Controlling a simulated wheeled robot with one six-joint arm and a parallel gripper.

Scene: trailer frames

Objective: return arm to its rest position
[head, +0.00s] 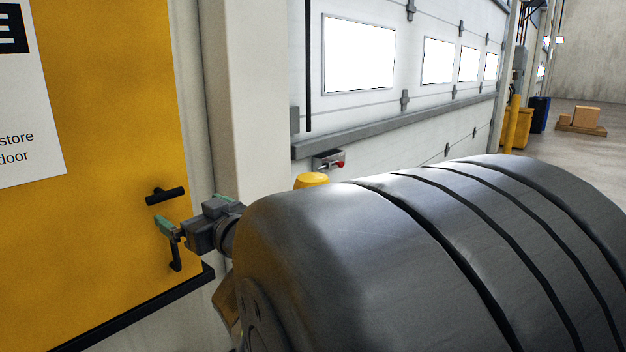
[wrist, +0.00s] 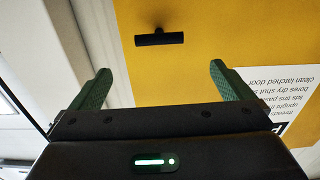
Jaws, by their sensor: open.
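My gripper (head: 190,215) is in front of a yellow door at the left of the head view. In the wrist view my gripper (wrist: 160,72) has its two green fingers wide apart, with nothing between them. A black T-shaped handle (head: 165,195) sticks out from the yellow door (head: 110,95). In the wrist view the handle (wrist: 159,40) is beyond the fingertips, apart from them. The door looks shut, but its full edge does not show. My own dark arm hides much of the head view's lower right.
A white sign (head: 25,120) is on the door. A pale post (head: 245,95) stands just right of it, then a white sectional door (head: 370,110) with windows. A yellow bollard (head: 311,180) shows behind my arm. Boxes on a pallet (head: 585,117) stand far right on open floor.

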